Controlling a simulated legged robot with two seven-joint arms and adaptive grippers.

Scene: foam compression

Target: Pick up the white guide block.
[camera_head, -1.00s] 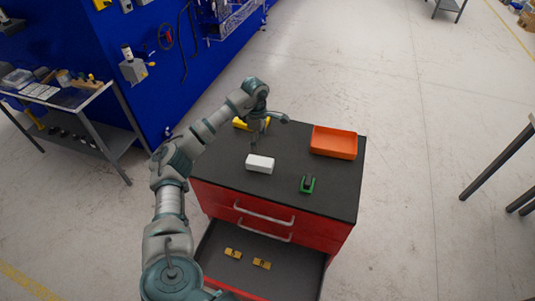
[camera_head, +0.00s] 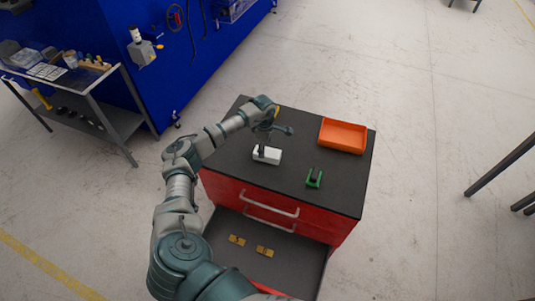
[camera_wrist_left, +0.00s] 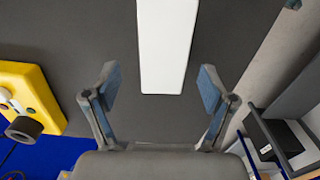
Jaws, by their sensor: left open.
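The white guide block (camera_head: 271,155) lies on the dark top of the red cabinet, left of the green part. My left gripper (camera_head: 262,149) hangs over the block's left end, and a finger hides part of it. In the left wrist view the white guide block (camera_wrist_left: 166,42) is a long white shape running in from the top edge. My left gripper (camera_wrist_left: 158,88) is open there, its fingers apart on either side of the block's near end. Nothing is held. My right gripper is not in view.
An orange tray (camera_head: 343,149) stands at the back right of the cabinet top (camera_head: 231,160). A green U-shaped part (camera_head: 314,179) stands near the front. The drawer below is open with brass pieces (camera_head: 265,251). A yellow device (camera_wrist_left: 28,92) lies left in the wrist view.

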